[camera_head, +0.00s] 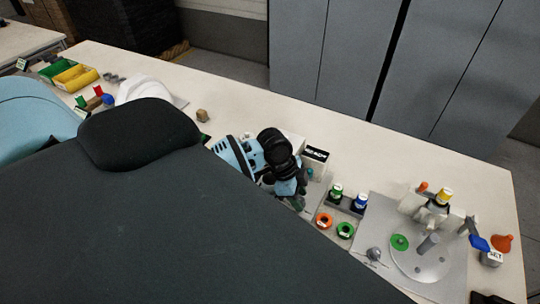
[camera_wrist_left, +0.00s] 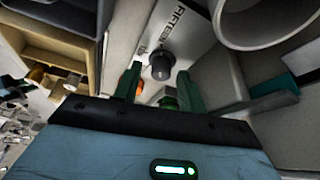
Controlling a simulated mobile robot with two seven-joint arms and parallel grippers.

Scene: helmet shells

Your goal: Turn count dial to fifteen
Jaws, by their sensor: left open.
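A dark grey round dial (camera_wrist_left: 154,54) stands on a pale panel in the left wrist view. The word FIFTEEN (camera_wrist_left: 180,21) is printed on the panel beside it. My left gripper (camera_wrist_left: 159,72) is open, with one green finger on each side of the dial in the picture. I cannot tell whether the fingers reach around it or touch it. No pointer mark on the dial is readable. In the head view my left gripper (camera_head: 290,188) is low over the table by a white box with a black label (camera_head: 316,154); the dial cannot be made out there. My right gripper is not seen.
Green and blue-topped bottles (camera_head: 347,199) and orange and green rings (camera_head: 334,222) lie just right of my left gripper. A grey plate with a round disc (camera_head: 418,262) is farther right. A yellow bin (camera_head: 75,77) is far left.

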